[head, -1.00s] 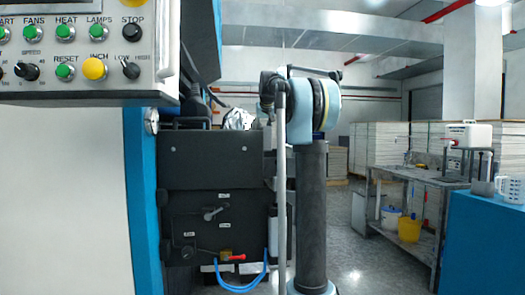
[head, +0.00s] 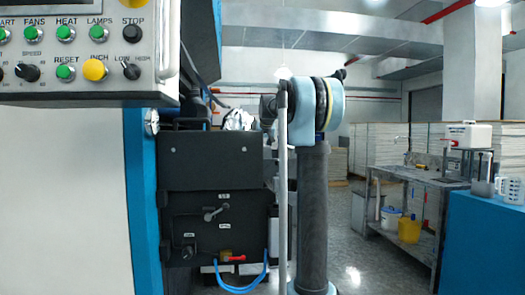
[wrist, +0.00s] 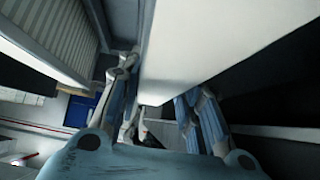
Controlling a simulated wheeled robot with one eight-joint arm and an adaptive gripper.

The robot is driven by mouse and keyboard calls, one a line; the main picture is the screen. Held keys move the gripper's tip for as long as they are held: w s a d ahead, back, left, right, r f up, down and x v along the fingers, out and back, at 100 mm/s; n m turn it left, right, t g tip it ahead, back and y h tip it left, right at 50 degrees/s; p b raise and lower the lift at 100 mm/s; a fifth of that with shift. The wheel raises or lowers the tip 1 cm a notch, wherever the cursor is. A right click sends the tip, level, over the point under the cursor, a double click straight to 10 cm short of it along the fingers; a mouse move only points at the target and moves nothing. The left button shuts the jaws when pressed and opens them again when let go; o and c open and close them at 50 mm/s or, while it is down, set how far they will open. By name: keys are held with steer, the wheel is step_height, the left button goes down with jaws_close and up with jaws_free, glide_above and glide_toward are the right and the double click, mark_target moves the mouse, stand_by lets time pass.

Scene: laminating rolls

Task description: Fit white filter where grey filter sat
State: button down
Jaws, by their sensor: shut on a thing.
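In the wrist view my gripper (wrist: 158,88) has its fingers on either side of a long white block (wrist: 205,45), which looks like the white filter. The gripper is shut on it, and the block runs up out of the top of the picture. A grey ribbed panel (wrist: 45,38) lies at the upper left, apart from the fingers; I cannot tell whether it is the grey filter. In the head view my gripper and the white block cannot be made out. The place where the grey filter sat cannot be identified.
A control panel (head: 85,50) and a pale machine side (head: 60,200) fill the left of the head view. A dark machine housing (head: 210,165) with a blue hose (head: 240,288) stands beside my arm. A workbench (head: 425,180) and blue cabinet (head: 485,245) stand right.

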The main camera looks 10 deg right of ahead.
steer(key=shift+f, duration=0.3)
steer(key=c, duration=1.4)
jaws_free()
steer(key=shift+r, duration=0.25)
steer(key=shift+s+r, duration=0.25)
steer(key=shift+r, duration=0.05)
steer(key=v, duration=1.1)
steer(key=shift+s+r, duration=0.1)
steer(key=shift+r, duration=0.05)
